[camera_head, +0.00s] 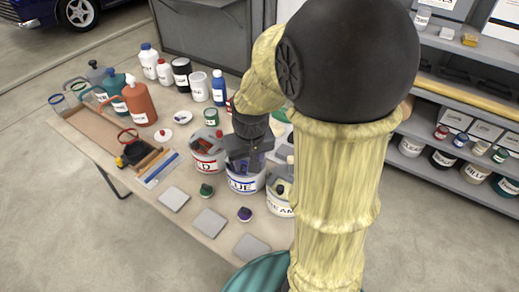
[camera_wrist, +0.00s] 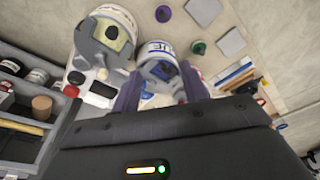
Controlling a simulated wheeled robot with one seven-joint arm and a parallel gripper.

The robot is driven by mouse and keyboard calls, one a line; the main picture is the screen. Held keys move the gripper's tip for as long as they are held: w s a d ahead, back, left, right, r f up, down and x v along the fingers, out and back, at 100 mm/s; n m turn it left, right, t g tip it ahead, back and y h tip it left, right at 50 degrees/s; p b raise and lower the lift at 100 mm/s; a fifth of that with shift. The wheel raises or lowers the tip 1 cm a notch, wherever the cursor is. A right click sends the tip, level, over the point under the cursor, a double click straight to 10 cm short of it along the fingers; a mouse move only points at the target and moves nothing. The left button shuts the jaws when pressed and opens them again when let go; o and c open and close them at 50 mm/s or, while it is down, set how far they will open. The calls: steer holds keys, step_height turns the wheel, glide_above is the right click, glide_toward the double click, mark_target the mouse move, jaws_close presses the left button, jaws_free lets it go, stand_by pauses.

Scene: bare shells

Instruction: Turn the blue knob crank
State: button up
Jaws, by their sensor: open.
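A white can labelled BLUE (camera_head: 243,184) stands on the workbench, a grey fitting and bluish parts at its top. It also shows in the wrist view (camera_wrist: 157,50), upside down. My gripper (camera_wrist: 162,92) is open, its two purple-grey fingers on either side of the can's top in that view. In the head view my gripper (camera_head: 246,152) is just above and over this can, hiding part of its top. I cannot make out the blue knob crank clearly, nor whether a finger touches it. A small red piece (camera_wrist: 180,97) shows near the right finger.
A red-labelled can (camera_head: 207,163) stands close left and a cream can (camera_head: 279,203) close right. Green (camera_head: 206,190) and purple (camera_head: 244,214) knobs and grey plates (camera_head: 209,222) lie in front. Bottles crowd the back. Shelves (camera_head: 455,140) stand at right.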

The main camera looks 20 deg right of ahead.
steer(key=w+d+r+g, duration=0.1)
steer(key=w+d+r, duration=0.1)
steer(key=w+d, duration=0.2)
steer(key=w+d+r+m+g, duration=0.1)
steer(key=w+d, duration=0.3)
steer(key=w, duration=0.6)
steer(key=shift+d+r+m, duration=0.3)
steer(key=shift+d+r, duration=0.1)
steer(key=shift+f, duration=0.1)
step_height(320, 180, down, 17)
steer(key=shift+f+p, duration=0.15)
steer(key=shift+p, duration=0.3)
steer(key=shift+c, duration=0.4)
jaws_close()
